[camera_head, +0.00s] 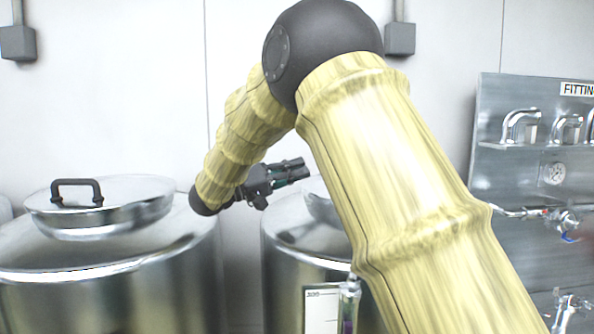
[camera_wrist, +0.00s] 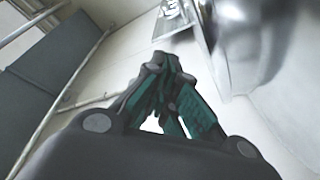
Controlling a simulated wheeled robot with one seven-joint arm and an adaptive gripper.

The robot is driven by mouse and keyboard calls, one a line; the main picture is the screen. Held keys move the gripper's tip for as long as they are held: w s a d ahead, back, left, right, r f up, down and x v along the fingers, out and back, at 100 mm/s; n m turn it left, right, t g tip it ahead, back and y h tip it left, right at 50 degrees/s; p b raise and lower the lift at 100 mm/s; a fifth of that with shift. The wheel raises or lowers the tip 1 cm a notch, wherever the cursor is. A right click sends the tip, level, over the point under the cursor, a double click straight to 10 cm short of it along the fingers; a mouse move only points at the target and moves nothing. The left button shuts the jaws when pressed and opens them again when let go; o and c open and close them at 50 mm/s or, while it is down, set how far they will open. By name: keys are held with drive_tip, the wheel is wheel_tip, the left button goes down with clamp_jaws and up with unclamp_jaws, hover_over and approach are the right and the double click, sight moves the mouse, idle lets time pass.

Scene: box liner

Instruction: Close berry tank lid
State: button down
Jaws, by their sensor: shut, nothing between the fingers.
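A steel tank (camera_head: 110,290) stands at the left in the head view. Its round lid (camera_head: 130,208), with a black handle (camera_head: 76,190), sits on the top and looks slightly tilted. A second steel tank (camera_head: 290,245) stands in the middle, and my arm hides much of it. Part of its round lid (camera_head: 318,207) shows beside my arm. No label tells which is the berry tank. My gripper (camera_head: 300,170) is above the middle tank's left rim, shut and empty. The wrist view shows its closed fingers (camera_wrist: 166,80) touching nothing.
A steel panel (camera_head: 486,175) with pipe fittings stands at the right. A gauge sheet (camera_head: 321,310) and a sight tube (camera_head: 349,305) are on the middle tank's front. Grey boxes (camera_head: 17,43) hang on the white wall. In the wrist view, curved shiny metal (camera_wrist: 250,40) is at upper right.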

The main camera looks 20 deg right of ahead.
wheel_tip(320, 180, up, 10)
idle(0.6)
